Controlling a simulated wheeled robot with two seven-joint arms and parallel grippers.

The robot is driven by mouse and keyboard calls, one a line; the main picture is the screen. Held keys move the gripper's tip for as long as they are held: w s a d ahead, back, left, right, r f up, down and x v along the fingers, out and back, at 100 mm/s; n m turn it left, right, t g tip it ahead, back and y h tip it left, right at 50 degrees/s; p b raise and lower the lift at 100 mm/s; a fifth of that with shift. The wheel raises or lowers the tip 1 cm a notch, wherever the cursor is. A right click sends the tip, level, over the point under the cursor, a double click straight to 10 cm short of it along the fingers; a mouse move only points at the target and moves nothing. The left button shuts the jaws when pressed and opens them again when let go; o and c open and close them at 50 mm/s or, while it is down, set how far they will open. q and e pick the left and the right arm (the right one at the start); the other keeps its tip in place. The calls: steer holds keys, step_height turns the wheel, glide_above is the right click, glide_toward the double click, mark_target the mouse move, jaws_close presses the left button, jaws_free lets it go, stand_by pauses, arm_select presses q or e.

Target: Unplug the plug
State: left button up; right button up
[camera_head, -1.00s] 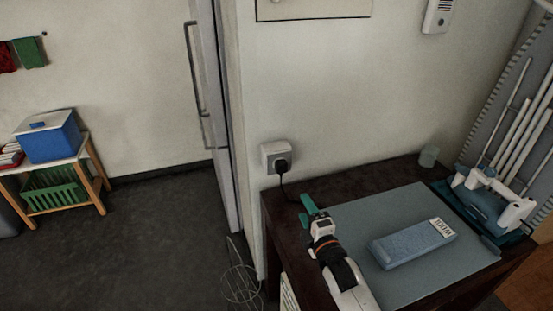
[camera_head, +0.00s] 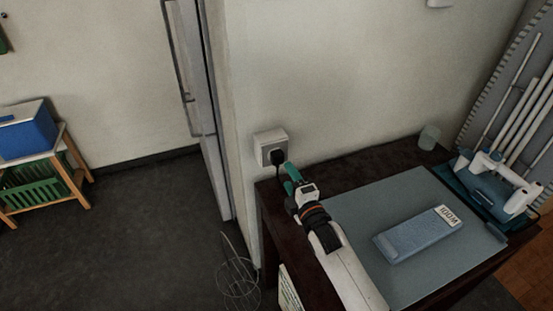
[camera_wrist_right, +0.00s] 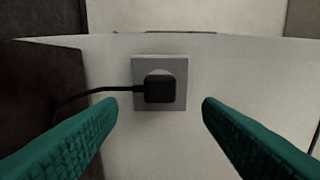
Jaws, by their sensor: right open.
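The black plug (camera_head: 277,157) sits in the white wall socket (camera_head: 266,142) beside the dark table's left end. In the right wrist view the plug (camera_wrist_right: 160,88) is in the grey square socket plate (camera_wrist_right: 176,66), and its black cord runs off to the left. My right gripper (camera_head: 290,176) has green fingers and is just below and right of the plug in the head view. In the right wrist view its fingers (camera_wrist_right: 160,112) are wide apart, with the plug ahead between them and not touching. My left gripper is not in view.
The dark table (camera_head: 405,147) carries a grey mat (camera_head: 345,205) with a blue box (camera_head: 418,234) on it. A small cup (camera_head: 429,137) stands at the back. A wire stand (camera_head: 238,278) is on the floor, left of the table.

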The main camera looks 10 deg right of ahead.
mark_target(279, 161)
steer(key=w+b, duration=0.1)
steer(key=w, duration=0.2)
steer(key=w+a+b, duration=0.1)
steer(key=w+b, duration=0.1)
steer(key=w, duration=0.1)
steer(key=shift+a+f, duration=0.1)
steer(key=shift+w+a, duration=0.15)
steer(key=shift+w, duration=0.65)
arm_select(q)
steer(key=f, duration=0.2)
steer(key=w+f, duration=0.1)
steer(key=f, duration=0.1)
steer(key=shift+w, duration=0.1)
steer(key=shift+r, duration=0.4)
arm_select(e)
steer(key=shift+c, duration=0.6)
